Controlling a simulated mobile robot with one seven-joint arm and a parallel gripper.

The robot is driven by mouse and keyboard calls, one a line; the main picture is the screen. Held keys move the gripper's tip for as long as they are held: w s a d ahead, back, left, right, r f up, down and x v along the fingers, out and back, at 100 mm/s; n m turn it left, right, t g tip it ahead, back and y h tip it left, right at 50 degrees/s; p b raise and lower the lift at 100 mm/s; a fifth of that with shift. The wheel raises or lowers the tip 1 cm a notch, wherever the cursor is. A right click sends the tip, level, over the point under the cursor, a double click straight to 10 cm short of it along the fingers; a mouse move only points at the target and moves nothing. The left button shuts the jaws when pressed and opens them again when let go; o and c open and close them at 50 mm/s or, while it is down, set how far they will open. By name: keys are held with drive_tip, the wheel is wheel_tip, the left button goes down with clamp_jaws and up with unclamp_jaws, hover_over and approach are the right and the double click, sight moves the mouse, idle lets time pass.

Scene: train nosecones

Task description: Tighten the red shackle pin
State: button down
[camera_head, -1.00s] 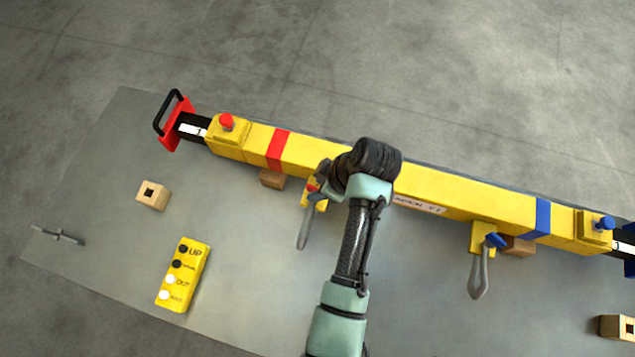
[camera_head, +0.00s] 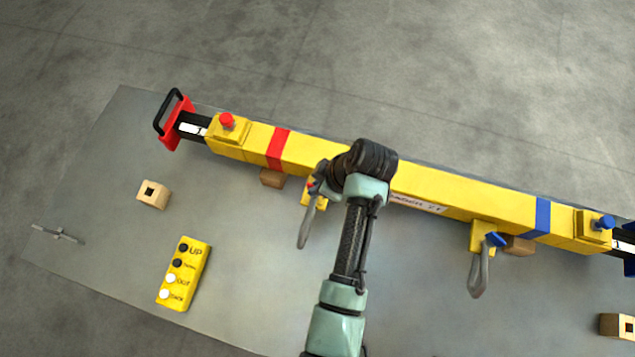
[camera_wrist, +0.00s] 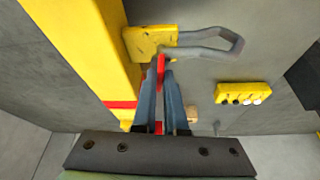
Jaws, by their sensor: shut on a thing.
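The red shackle pin (camera_wrist: 160,68) shows between my fingertips in the wrist view. My gripper (camera_wrist: 167,76) is shut on it; the fingers hide part of it. The pin sits at the yellow lug (camera_wrist: 150,42), with the grey shackle (camera_wrist: 218,38) hanging from it. In the head view, the left grey shackle (camera_head: 306,226) hangs below the yellow beam (camera_head: 330,160). My gripper (camera_head: 317,182) is at its top, and my wrist partly covers the lug. How far the pin is screwed in cannot be told.
A second shackle (camera_head: 478,274) with a blue pin (camera_head: 496,240) hangs at the right. A yellow button box (camera_head: 184,274), a wooden block (camera_head: 153,194) and a grey cross-shaped tool (camera_head: 58,234) lie at the left. The mat between box and arm is clear.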

drive_tip(key=shift+r+m, duration=0.1)
drive_tip(key=shift+m, duration=0.2)
